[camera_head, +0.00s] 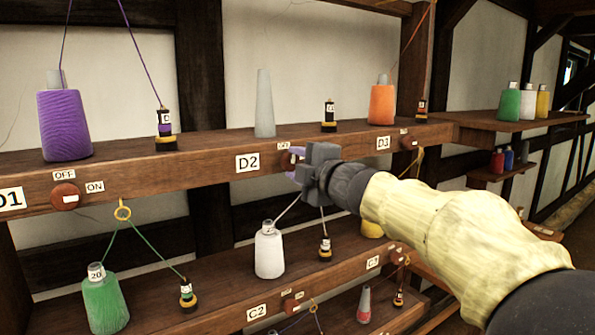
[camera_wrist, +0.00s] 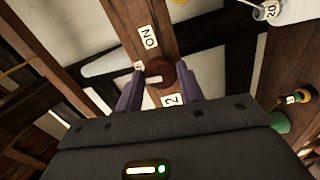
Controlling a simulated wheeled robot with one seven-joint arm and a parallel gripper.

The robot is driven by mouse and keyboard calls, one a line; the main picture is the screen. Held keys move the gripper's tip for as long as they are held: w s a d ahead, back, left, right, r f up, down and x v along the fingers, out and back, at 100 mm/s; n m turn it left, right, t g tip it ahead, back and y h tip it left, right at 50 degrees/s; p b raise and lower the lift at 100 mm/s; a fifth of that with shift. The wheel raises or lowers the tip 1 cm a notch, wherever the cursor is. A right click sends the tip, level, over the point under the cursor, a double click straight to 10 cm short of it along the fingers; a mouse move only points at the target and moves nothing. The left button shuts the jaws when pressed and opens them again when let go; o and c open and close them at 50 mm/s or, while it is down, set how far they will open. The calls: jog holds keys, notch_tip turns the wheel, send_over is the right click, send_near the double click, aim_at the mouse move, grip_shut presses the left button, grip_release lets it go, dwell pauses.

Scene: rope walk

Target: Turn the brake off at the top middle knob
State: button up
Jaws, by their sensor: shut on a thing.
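The top middle knob, a round red-brown one, is on the front of the top shelf rail, right of the D2 label (camera_head: 247,162). In the head view my gripper (camera_head: 291,166) covers most of it. In the wrist view the knob (camera_wrist: 163,68) sits between the two purple fingers of my gripper (camera_wrist: 161,77), which are shut on its sides. A white mark shows on the knob's face. The ON label (camera_wrist: 148,37) is above the knob in the wrist view. The OFF label (camera_wrist: 139,66) is small and partly hidden by the left finger.
The D1 knob (camera_head: 65,197) and the D3 knob (camera_head: 408,142) are on the same rail. A grey bare cone (camera_head: 264,104) and an orange spool (camera_head: 382,103) stand on the shelf above. A white spool (camera_head: 269,252) stands below, with thread running up near my gripper.

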jog(key=shift+f+n, duration=0.1)
jog(key=shift+n, duration=0.5)
jog(key=o, duration=1)
jog(key=b+v, duration=0.3)
jog(key=v, duration=1.4)
jog(key=shift+s+d, duration=0.15)
